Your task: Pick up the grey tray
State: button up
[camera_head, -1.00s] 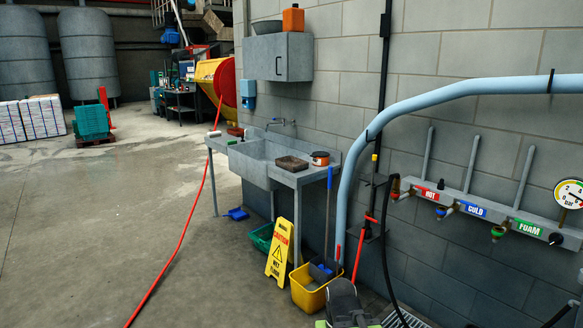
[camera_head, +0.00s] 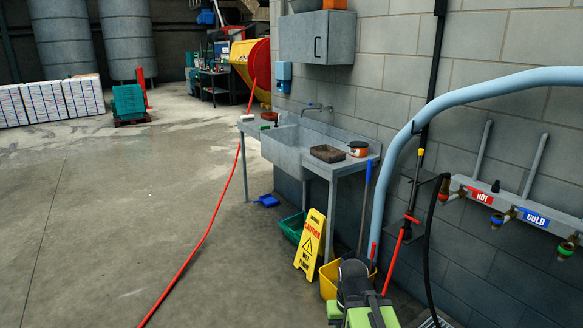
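A dark grey, shallow vessel (camera_head: 305,5) sits on top of the grey wall cabinet (camera_head: 318,37), cut off by the picture's top edge. A shallow brownish-grey rectangular tray (camera_head: 326,153) lies on the right-hand board of the metal sink unit (camera_head: 287,149). I cannot tell for sure which of the two is the grey tray. My gripper is not in view.
A red hose (camera_head: 205,237) crosses the floor. The floor to the left is mostly clear.

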aim_at(328, 154)
jog(key=u, duration=0.4)
jog(key=i, duration=2.15)
jog(key=u, duration=0.35)
jog(key=i, duration=2.25)
jog(key=z, duration=0.3)
